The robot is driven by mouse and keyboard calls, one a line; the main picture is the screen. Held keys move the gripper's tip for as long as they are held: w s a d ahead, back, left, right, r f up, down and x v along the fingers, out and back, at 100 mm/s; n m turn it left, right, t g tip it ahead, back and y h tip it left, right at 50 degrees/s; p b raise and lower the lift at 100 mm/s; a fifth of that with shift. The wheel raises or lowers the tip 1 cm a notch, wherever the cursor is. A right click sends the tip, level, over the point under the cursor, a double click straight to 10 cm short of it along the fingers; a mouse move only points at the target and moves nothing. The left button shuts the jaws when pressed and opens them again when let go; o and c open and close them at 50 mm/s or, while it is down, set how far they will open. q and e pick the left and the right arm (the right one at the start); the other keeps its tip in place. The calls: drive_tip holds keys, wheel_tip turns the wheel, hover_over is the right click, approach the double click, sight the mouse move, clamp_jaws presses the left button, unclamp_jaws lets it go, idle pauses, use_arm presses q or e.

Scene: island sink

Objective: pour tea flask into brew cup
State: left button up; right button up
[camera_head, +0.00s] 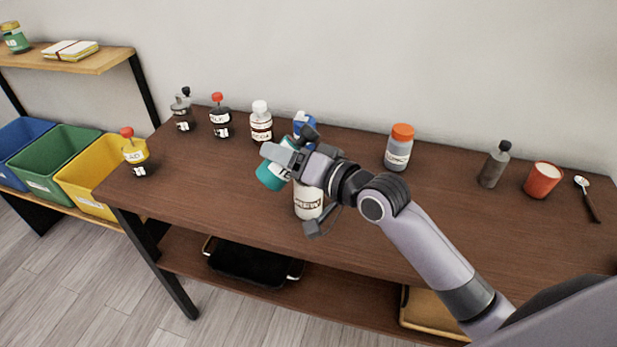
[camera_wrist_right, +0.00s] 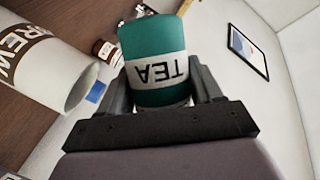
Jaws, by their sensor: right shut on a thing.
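The teal tea flask (camera_head: 272,174) with a white TEA label is held tilted by my right gripper (camera_head: 290,157) above the table. In the wrist view the flask (camera_wrist_right: 153,50) sits between the two fingers of the right gripper (camera_wrist_right: 152,85). The white brew cup (camera_head: 308,203) stands on the table just below and beside the gripper, partly hidden by it. In the wrist view the brew cup (camera_wrist_right: 50,60) shows its open rim to the left of the flask, apart from it. I cannot see any liquid flowing. My left gripper is not in view.
Behind stand a blue container (camera_head: 303,120), a brown white-capped bottle (camera_head: 261,123) and an orange-capped bottle (camera_head: 399,147). A grey bottle (camera_head: 494,165), a red cup (camera_head: 542,180) and a spoon (camera_head: 587,198) are at the right. The table (camera_head: 205,180) is clear at front left.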

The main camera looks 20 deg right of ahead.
sight(272, 172)
drive_tip(key=shift+r+m+t+y+b, duration=0.3)
drive_tip(key=shift+r+m+y+b, duration=0.25)
drive_tip(key=shift+m+b, duration=0.95)
idle(0.8)
drive_tip(key=n+p, duration=0.1)
drive_tip(key=p, duration=0.1)
drive_tip(key=n+h+p, duration=0.1)
drive_tip(key=p, duration=0.1)
drive_tip(key=n+p, duration=0.2)
drive_tip(key=shift+a+f+g+h, duration=0.1)
drive_tip(key=shift+f+g+h, duration=0.15)
drive_tip(key=shift+g, duration=0.15)
drive_tip(key=shift+a+f+n+p, duration=0.1)
drive_tip(key=shift+f+n+p, duration=0.2)
drive_tip(key=shift+p, duration=0.05)
drive_tip(key=shift+f+h, duration=0.3)
drive_tip(key=shift+f, duration=0.05)
drive_tip(key=shift+s+a+n+p, duration=0.15)
drive_tip(key=shift+a+n+p, duration=0.5)
drive_tip(key=shift+p, duration=0.45)
drive_tip(key=shift+a+f+g+h, duration=0.25)
drive_tip(key=shift+f+g+h, duration=0.05)
drive_tip(key=shift+f, duration=0.05)
drive_tip(key=shift+s+a+f+n+h, duration=0.1)
drive_tip(key=shift+a+f+n+h, duration=0.25)
drive_tip(key=shift+n, duration=0.3)
drive_tip(key=shift+a, duration=0.1)
